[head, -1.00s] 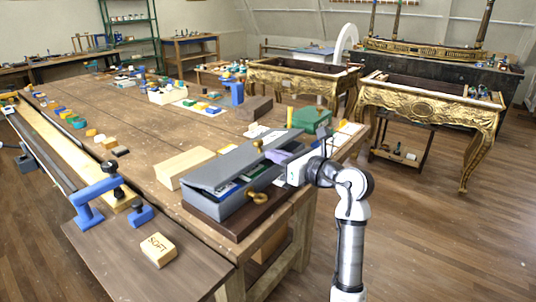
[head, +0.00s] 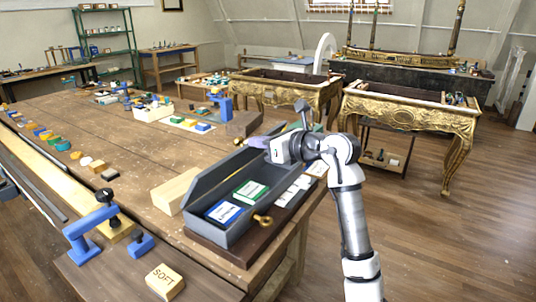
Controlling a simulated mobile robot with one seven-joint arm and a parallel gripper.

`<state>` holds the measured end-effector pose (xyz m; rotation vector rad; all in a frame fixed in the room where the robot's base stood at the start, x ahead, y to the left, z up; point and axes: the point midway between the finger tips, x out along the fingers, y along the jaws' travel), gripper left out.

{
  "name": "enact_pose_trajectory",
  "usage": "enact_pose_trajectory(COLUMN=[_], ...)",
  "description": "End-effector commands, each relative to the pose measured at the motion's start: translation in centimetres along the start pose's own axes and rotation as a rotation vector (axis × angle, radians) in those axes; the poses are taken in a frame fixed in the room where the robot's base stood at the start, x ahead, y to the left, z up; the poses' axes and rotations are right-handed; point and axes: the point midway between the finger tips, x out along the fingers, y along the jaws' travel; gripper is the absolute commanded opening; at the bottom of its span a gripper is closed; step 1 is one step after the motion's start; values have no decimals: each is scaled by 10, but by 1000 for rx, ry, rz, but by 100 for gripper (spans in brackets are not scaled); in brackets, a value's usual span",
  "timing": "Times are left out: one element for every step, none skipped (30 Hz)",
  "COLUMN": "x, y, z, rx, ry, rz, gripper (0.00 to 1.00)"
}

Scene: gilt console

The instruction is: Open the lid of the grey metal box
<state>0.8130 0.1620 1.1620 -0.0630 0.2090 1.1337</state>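The grey metal box (head: 258,228) sits on a dark wooden board (head: 226,254) at the near right corner of the workbench. Its lid (head: 222,172) stands raised along the back left side, and the inside shows. A blue and white packet (head: 224,212) and a green and white packet (head: 250,190) lie in it. A brass ring catch (head: 263,220) is on its front. My gripper (head: 258,142) is above the far right end of the box, by the lid's far end. Its fingers are too small and dark to show whether they are open or touch the lid.
A pale wood block (head: 175,190) stands left of the box. A blue clamp (head: 88,232) and a block marked SOFT (head: 164,282) are at the near left. Gilt consoles (head: 410,118) stand behind. The middle of the bench is mostly clear.

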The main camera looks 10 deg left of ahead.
Motion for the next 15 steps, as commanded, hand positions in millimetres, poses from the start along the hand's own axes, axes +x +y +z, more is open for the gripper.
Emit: enact_pose_trajectory(x=[11,14,18,22,25,30,33,36,41,45,48,53,56,60,64], y=[3,4,4,5,5,6,6,7,8,8,9,9,10,10,10], z=[-1,2,7,9,12,16,19,22,25,27,30,32,34,36,38], rx=[0,0,0,1,0,0,1,1,1,0,0,0,0,0,1], ry=[18,19,18,18,19,18,18,18,18,18,17,17,17,16,15], rz=[9,9,9,9,9,9,9,8,9,9,9,9,9,9,8], gripper=[0,0,0,0,0,0,0,0,0,0,0,0,0,0,0])
